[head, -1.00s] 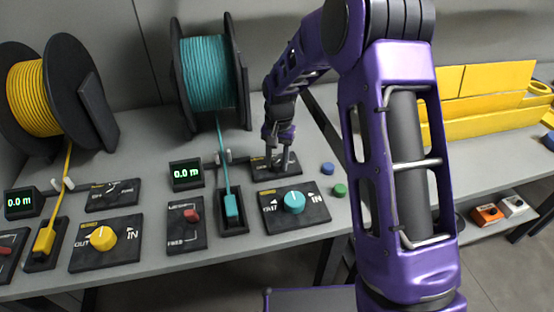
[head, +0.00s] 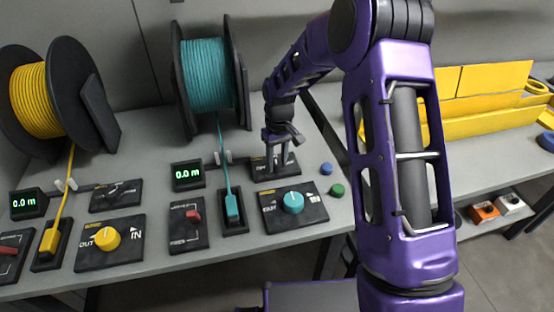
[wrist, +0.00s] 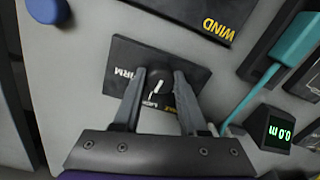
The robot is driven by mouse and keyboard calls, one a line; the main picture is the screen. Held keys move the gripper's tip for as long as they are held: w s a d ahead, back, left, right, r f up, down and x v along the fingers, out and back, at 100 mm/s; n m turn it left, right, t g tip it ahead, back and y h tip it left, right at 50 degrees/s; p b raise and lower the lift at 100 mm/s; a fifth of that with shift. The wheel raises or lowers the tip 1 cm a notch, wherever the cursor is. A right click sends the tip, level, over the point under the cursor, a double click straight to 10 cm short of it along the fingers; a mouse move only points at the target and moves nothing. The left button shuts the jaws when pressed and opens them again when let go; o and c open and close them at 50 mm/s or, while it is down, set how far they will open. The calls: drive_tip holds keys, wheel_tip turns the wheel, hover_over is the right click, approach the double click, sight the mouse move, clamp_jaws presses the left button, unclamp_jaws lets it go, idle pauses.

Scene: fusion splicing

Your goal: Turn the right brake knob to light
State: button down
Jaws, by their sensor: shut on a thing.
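The right brake panel (wrist: 120,80) is a small black plate with partly hidden lettering, behind the teal-knob panel in the head view. Its round black knob (wrist: 157,88) has a white pointer line and sits between my fingers in the wrist view. My gripper (head: 277,170) reaches down onto this panel and is shut on the knob, a finger on each side (wrist: 158,90). In the head view the knob is hidden by my fingers. I cannot tell exactly which label the pointer meets.
The teal wind knob (head: 293,202) is just in front of my gripper. A teal spool (head: 207,72) and a display (head: 188,175) reading 0.0 m stand to its left. Blue (head: 326,168) and green (head: 337,189) buttons lie to its right.

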sight(279, 162)
drive_tip(key=shift+n, duration=0.5)
drive_tip(key=shift+c, duration=2.2)
unclamp_jaws()
wheel_tip(279, 162, up, 18)
drive_tip(key=p, duration=0.2)
drive_tip(key=shift+w+d+f, duration=0.15)
drive_tip(key=shift+d+f, duration=0.1)
